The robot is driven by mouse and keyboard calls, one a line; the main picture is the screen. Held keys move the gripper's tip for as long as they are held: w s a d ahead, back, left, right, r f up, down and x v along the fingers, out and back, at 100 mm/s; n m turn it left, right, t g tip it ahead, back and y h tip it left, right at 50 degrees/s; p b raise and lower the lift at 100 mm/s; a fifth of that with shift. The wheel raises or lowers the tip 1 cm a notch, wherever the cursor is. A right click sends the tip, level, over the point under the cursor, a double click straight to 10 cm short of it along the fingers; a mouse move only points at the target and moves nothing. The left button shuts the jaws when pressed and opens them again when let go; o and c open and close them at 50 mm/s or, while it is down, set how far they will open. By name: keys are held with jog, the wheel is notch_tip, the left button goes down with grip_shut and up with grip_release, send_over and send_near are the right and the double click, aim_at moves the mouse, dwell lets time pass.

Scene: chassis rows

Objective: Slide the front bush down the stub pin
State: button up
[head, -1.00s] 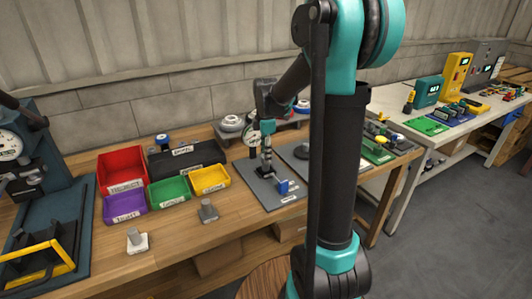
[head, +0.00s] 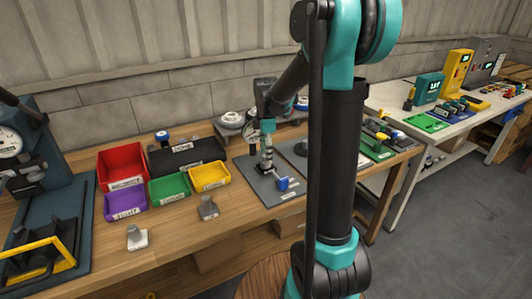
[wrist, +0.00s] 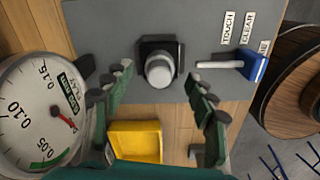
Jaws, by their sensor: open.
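The stub pin (wrist: 160,68) shows in the wrist view as a pale grey rounded end standing out of a dark square block on the grey plate (wrist: 105,22). I cannot clearly tell the front bush from the pin. In the head view the upright stack (head: 265,160) stands on the same plate, small and partly blended with the gripper above it. My gripper (wrist: 159,78) is open, with one finger on each side of the pin and a visible gap on both sides. It also shows in the head view (head: 266,142), over the stack.
A blue block with a white rod (wrist: 255,65) lies right of the pin, by the TOUCH and CLEAR labels. A dial gauge (wrist: 40,110) is close at left. A yellow bin (wrist: 135,141) and other bins (head: 122,165) stand on the bench.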

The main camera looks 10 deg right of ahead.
jog(key=shift+r, duration=0.1)
notch_tip(320, 180, up, 12)
dwell(0.5)
